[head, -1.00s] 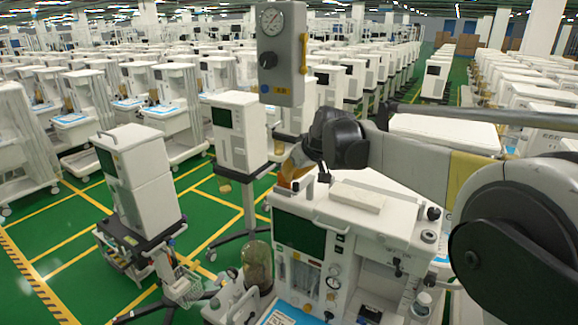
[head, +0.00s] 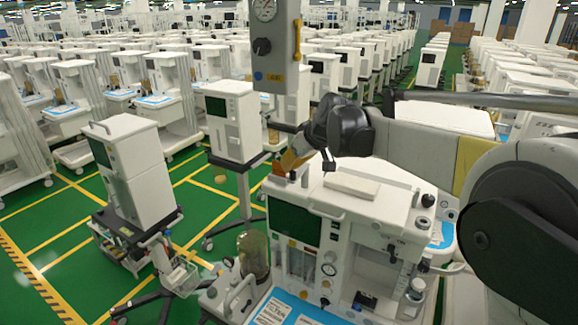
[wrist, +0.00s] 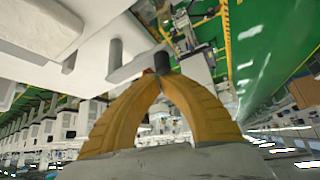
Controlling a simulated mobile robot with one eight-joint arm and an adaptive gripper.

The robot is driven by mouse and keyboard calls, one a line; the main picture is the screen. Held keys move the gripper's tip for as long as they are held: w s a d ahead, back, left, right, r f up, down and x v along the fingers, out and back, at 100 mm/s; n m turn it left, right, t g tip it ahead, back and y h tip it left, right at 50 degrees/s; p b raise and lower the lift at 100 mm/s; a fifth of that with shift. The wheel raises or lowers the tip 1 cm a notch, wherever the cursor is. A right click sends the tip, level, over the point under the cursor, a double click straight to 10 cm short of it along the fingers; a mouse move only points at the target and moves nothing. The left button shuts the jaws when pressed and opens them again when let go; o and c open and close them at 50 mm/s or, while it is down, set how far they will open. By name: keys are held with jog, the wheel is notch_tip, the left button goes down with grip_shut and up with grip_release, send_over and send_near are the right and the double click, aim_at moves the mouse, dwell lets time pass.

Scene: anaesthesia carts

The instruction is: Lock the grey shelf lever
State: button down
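My gripper (wrist: 160,80) has two yellow-orange fingers that arch together, and their tips meet, so it looks shut. In the wrist view a grey lever (wrist: 128,70) with a dark round end (wrist: 162,62) lies just beyond the fingertips, beside the white top. Whether the tips touch it, I cannot tell. In the head view my gripper (head: 289,162) is at the left rear corner of the top of the nearest white anaesthesia cart (head: 385,210). Short grey posts (head: 305,176) stand there. My wrist partly hides this corner, and the lever is not clear in this view.
A flat white block (head: 352,186) lies on the cart's top. A grey gauge panel (head: 273,50) hangs behind my wrist. A white cart with a green screen (head: 232,125) stands behind, and another (head: 130,170) at left. Green floor is open between them.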

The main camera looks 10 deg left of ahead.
aim_at(297, 176)
jog(key=d+n+g, duration=0.1)
jog(key=n, duration=0.1)
jog(key=d+n+g+y, duration=0.1)
jog(key=d+n+g, duration=0.1)
jog(key=d+n+g+y+b, duration=0.1)
jog(key=n, duration=0.2)
jog(key=shift+s+d+g, duration=0.3)
jog(key=d+n, duration=0.1)
jog(key=w+d+n+g, duration=0.1)
jog(key=d, duration=0.1)
jog(key=shift+w+d+n+g+p, duration=0.1)
jog(key=shift+d+n+g+p, duration=0.15)
jog(key=shift+n+g+p, duration=0.1)
jog(key=shift+w+d, duration=0.5)
jog(key=shift+w, duration=0.15)
